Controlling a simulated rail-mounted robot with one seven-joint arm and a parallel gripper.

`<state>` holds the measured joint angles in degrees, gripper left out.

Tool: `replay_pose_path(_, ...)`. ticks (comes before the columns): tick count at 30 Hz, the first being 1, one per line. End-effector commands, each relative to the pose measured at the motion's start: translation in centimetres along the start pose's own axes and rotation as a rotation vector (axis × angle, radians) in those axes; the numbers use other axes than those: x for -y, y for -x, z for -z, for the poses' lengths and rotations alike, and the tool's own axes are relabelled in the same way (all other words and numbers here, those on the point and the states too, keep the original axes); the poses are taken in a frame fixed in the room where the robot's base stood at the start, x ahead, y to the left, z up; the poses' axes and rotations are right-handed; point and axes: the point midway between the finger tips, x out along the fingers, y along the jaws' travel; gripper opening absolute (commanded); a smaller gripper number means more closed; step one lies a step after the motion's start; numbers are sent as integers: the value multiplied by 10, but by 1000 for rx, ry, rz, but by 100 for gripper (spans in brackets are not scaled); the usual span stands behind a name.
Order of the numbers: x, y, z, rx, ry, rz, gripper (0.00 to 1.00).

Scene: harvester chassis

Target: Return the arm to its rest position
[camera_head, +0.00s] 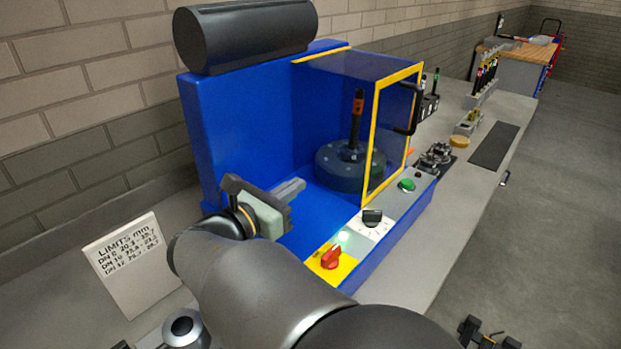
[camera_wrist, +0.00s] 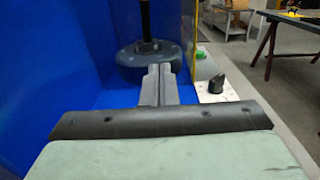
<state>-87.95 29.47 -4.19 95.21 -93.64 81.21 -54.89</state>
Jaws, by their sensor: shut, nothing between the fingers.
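My gripper (camera_head: 293,187) is at the left open side of the blue machine (camera_head: 240,130), over its blue floor. Its two grey fingers lie together, shut and empty, and point toward the round dark base (camera_head: 335,172) inside. In the wrist view the shut fingers (camera_wrist: 160,72) show in front of that round base (camera_wrist: 152,62), apart from it as far as I can tell. A dark upright tool with an orange band (camera_head: 357,108) stands on the base. My arm reaches in from the bottom of the head view and hides part of the bench.
A clear guard with a yellow frame (camera_head: 376,130) covers the machine's right part. A red knob (camera_head: 331,257), a black knob (camera_head: 372,217) and a green button (camera_head: 407,185) sit along its front. A limits sign (camera_head: 135,268) stands at left. The floor at right is mostly clear.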

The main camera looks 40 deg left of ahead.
Motion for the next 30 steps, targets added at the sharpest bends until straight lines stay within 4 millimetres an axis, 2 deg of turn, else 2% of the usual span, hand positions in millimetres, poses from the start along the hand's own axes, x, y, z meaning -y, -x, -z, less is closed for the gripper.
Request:
replay_pose_path(3, 0, 13, 1, -1, 0, -1, 0)
replay_pose_path(8, 0, 18, 0, 0, 0, 2, 0)
replay_pose_path(15, 1, 18, 0, -1, 0, 3, 0)
replay_pose_path(17, 13, 6, 1, -23, -15, 33, 0)
replay_pose_path(20, 50, -26, 6, -91, -71, 126, 0)
replay_pose_path(23, 111, -63, 16, -191, -171, 274, 0)
replay_pose_path(24, 139, -76, 21, -234, -223, 344, 0)
replay_pose_path(26, 183, -91, 29, -294, -308, 454, 0)
replay_pose_path(27, 213, -98, 35, -330, -370, 532, 0)
replay_pose_path(29, 258, -104, 44, -380, -474, 653, 0)
replay_pose_path(30, 288, -105, 50, -409, -551, 740, 0)
